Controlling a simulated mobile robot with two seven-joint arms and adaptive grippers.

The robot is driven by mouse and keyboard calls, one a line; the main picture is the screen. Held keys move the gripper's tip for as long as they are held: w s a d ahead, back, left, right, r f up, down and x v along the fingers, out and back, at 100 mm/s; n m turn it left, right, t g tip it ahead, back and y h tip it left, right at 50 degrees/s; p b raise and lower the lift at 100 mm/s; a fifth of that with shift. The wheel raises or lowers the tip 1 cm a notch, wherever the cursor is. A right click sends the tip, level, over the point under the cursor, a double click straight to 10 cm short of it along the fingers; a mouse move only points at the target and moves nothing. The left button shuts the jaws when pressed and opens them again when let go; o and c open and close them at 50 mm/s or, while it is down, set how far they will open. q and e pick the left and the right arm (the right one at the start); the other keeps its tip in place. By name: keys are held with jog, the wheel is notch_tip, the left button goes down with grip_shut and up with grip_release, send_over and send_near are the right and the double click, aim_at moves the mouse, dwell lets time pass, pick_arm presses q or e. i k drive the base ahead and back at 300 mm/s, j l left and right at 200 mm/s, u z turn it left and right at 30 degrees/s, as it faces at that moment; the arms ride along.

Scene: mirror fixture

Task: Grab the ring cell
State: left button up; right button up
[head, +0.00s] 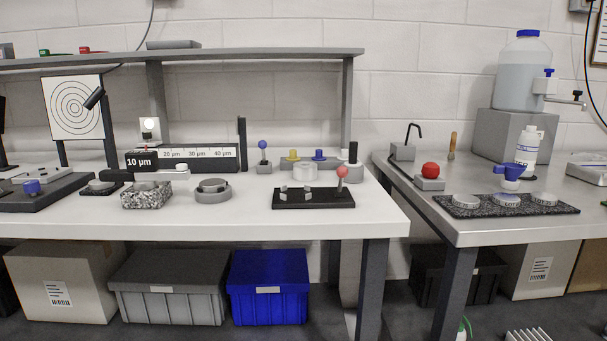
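No thing is clearly marked as the ring cell, and I cannot tell which one it is. A grey round ring-shaped piece (213,189) sits on the white bench, right of a speckled stone block (147,195). A pale, clear-looking short cylinder (305,173) stands behind a black plate fixture (313,199) with small metal posts and a red-ball lever (342,174). On the right table, several round labelled discs (466,200) lie on a dark speckled mat (506,210). Neither of my grippers is in view.
A 10 µm scale display (182,159) and a dark upright post (242,144) stand behind the ring-shaped piece. A shelf (240,56) overhangs the bench. A gap separates the bench from the right table, which holds a red-knobbed block (430,175). The bench's front strip is mostly clear.

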aim_at(302, 172)
jog(key=z, duration=0.9)
jog(key=i+j+z, duration=0.45)
jog(key=i+j, duration=0.15)
jog(key=i, duration=0.1)
